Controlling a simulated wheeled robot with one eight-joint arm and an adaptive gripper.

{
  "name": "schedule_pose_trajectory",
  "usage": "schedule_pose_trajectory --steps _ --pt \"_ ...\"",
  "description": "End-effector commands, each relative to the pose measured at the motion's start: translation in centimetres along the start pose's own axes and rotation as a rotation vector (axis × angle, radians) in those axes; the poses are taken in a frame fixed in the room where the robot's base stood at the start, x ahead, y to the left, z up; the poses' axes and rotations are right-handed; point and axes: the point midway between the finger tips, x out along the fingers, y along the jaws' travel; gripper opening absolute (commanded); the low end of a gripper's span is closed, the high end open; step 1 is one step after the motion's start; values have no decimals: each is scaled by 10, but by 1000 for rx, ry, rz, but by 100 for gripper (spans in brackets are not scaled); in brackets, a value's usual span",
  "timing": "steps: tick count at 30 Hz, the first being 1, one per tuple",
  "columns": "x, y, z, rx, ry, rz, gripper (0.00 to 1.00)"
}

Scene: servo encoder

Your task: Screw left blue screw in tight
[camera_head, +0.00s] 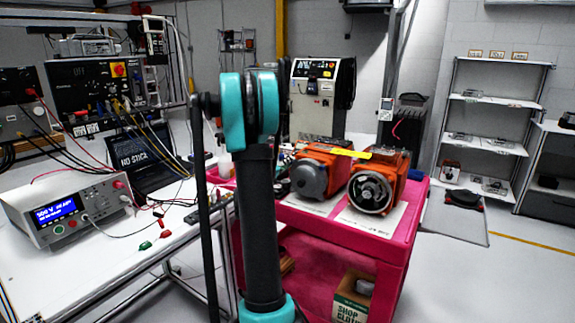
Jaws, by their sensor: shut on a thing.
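Two orange servo motors stand side by side on a pink cart. The left motor (318,172) has a round grey end face. The right motor (376,184) shows a darker round face with a bright ring and inner parts. No blue screw can be made out at this size. My arm, dark with teal joints, stands upright in front of the left side of the cart. My gripper does not show; the arm hides part of the area left of the left motor. A yellow strip (348,154) lies across the motors' tops.
The pink cart (408,218) has white sheets (372,221) under the motors. A box of shop cloths (352,296) sits below. A white bench (60,270) at left holds a power supply (68,212), laptop (145,158) and loose cables. The floor right of the cart is mostly clear.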

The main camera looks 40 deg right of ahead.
Motion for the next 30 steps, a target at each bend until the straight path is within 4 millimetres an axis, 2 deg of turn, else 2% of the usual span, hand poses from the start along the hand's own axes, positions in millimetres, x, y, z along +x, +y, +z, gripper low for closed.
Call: schedule_pose_trajectory --steps 30 --pt "-1 -1 1 966 -2 0 0"
